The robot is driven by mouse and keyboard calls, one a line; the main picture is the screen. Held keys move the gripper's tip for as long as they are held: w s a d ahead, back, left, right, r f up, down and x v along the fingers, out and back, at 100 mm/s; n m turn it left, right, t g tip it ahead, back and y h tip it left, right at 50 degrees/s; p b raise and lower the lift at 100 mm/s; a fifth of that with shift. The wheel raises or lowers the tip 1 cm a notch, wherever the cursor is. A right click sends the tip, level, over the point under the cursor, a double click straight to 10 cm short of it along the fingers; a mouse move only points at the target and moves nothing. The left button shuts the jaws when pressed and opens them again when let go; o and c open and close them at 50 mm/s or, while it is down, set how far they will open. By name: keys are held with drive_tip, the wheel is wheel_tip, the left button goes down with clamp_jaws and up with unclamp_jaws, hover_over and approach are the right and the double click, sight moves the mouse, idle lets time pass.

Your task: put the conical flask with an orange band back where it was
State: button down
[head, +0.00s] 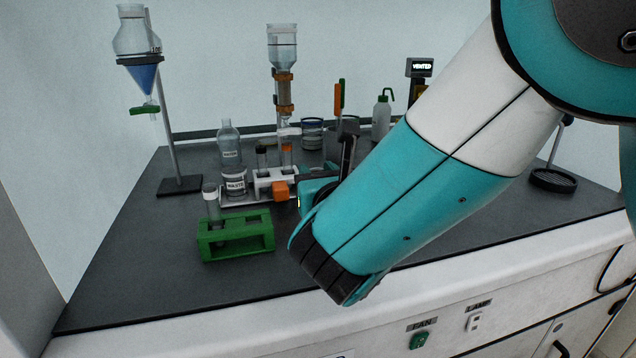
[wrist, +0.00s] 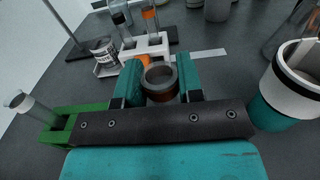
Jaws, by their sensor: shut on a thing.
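My gripper (wrist: 159,72) is shut in the wrist view, with its two teal fingers on either side of a round-mouthed vessel (wrist: 161,96). I take this to be the conical flask. In the head view my arm hides the flask and most of my gripper (head: 318,187), which is just right of the white rack (head: 262,181).
A green rack (head: 236,245) with a tube stands at the front left. Behind are a waste bottle (head: 235,183), a funnel stand (head: 170,125) and a column (head: 284,92). A large white-and-teal round thing (wrist: 290,92) is close on the right in the wrist view. Bare bench lies at front left.

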drive_tip(key=shift+f, duration=0.2)
drive_tip(key=c, duration=0.8)
unclamp_jaws()
drive_tip(key=shift+o, duration=0.2)
drive_tip(key=shift+r, duration=0.2)
drive_tip(key=b+v, duration=0.3)
drive_tip(key=v, duration=0.9)
